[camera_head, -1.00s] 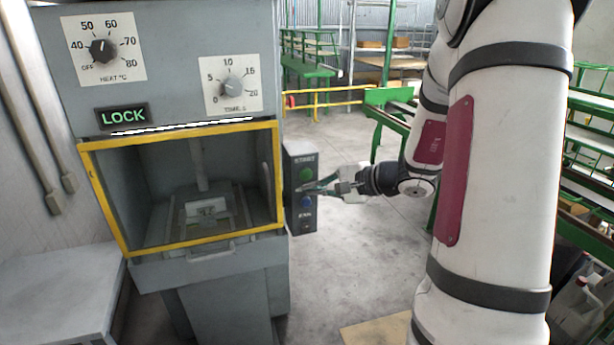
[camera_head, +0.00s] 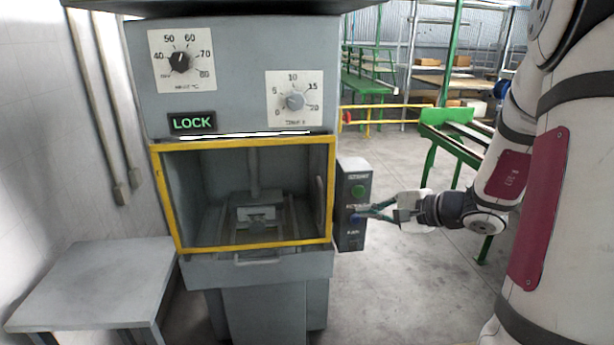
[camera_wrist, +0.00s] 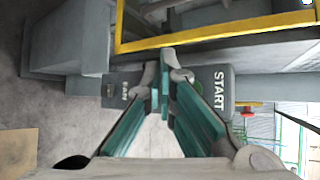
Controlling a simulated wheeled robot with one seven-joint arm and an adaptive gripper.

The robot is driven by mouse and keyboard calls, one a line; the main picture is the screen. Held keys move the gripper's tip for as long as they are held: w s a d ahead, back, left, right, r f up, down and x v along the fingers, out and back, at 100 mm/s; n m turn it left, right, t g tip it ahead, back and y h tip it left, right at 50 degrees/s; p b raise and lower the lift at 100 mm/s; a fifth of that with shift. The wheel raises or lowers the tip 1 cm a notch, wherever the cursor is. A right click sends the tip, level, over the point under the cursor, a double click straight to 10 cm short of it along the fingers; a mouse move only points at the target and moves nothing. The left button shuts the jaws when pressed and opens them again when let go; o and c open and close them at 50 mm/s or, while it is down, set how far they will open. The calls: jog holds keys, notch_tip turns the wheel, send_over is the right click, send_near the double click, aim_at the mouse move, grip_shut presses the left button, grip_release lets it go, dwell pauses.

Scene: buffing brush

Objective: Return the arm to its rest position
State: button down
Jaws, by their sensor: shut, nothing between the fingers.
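My gripper (camera_head: 366,212) is at the end of my arm, which reaches in from the right in the head view. Its fingers are shut and empty, pointing left at the control box (camera_head: 351,235) on the machine's right side. The box has a green button (camera_head: 359,191) above and a blue button (camera_head: 357,218) below. In the wrist view, the gripper's teal fingers (camera_wrist: 160,100) come together in front of the box, between the "START" and "FAN" labels, hiding its middle. I cannot tell whether the fingertips touch the box.
The grey machine (camera_head: 230,75) has a yellow-framed opening (camera_head: 243,145), a lit LOCK sign (camera_head: 193,122) and two dials. A grey side table (camera_head: 95,285) stands left. Green racks (camera_head: 450,130) stand behind my arm. The floor right of the machine looks open.

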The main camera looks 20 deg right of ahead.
jog(key=s+a+r+n+g+y, duration=0.1)
jog(key=s+a+r+n+g, duration=0.15)
jog(key=a, duration=0.35)
jog(key=s+a+r+n+g, duration=0.2)
jog(key=s+a+n, duration=0.2)
jog(key=a, duration=0.3)
jog(key=s+a+r+n+g+y, duration=0.1)
jog(key=s+a+r+n+g, duration=0.1)
jog(key=s+a+n+g, duration=0.3)
jog(key=s+r+n+t+h, duration=0.3)
jog(key=s+h, duration=0.4)
jog(key=s, duration=0.3)
jog(key=shift+s+a+r+n, duration=0.45)
jog(key=shift+r+n, duration=0.1)
jog(key=shift+n, duration=0.7)
